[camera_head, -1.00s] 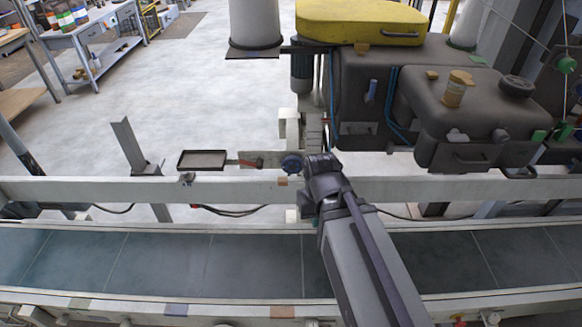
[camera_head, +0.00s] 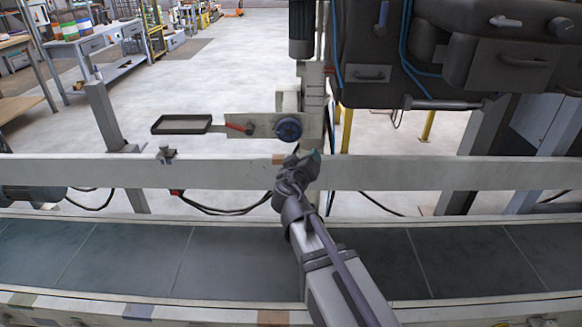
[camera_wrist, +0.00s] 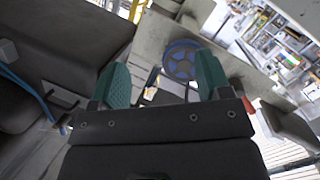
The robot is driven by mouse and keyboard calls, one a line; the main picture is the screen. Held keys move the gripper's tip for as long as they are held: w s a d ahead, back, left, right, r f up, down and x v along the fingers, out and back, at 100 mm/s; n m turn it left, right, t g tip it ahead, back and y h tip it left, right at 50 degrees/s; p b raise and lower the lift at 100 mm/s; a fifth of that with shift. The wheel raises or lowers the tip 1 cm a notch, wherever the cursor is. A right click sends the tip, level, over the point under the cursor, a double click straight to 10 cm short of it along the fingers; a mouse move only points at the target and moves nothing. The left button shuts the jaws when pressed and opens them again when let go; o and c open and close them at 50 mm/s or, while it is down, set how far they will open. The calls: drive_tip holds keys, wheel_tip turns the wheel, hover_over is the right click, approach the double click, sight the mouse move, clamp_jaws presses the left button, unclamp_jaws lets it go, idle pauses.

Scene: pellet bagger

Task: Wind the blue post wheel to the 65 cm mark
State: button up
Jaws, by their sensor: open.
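The blue post wheel (camera_head: 288,129) is a small round knob on the pale plate of the upright post (camera_head: 315,92), above the pale rail. In the wrist view the wheel (camera_wrist: 181,61) shows its spokes, beyond and between my green fingertips. My gripper (camera_wrist: 160,82) is open and empty, with the wheel apart from it. In the head view my gripper (camera_head: 307,165) is just below and right of the wheel, near the rail. Marks show on the post, but their numbers are too small to read.
A small dark tray (camera_head: 181,124) and a red lever (camera_head: 236,128) are left of the wheel. The pale rail (camera_head: 420,176) crosses in front, above the conveyor belt (camera_head: 130,262). Dark machine housings (camera_head: 372,60) stand at upper right. Open floor lies behind on the left.

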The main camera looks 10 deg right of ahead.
sight(289, 133)
drive_tip(key=shift+o, duration=1.4)
drive_tip(key=a+r+t+y, duration=0.1)
drive_tip(key=w+a+r+n+y, duration=0.1)
drive_tip(key=a+r+t+y, duration=0.1)
drive_tip(key=shift+w+a+r+n+t+p, duration=0.15)
drive_tip(key=shift+w+a+n+t+p, duration=0.15)
drive_tip(key=shift+w+a, duration=0.1)
drive_tip(key=shift+o, duration=1.1)
drive_tip(key=x, duration=1.1)
drive_tip(key=shift+a, duration=0.1)
drive_tip(key=shift+s, duration=0.1)
drive_tip(key=c, duration=0.8)
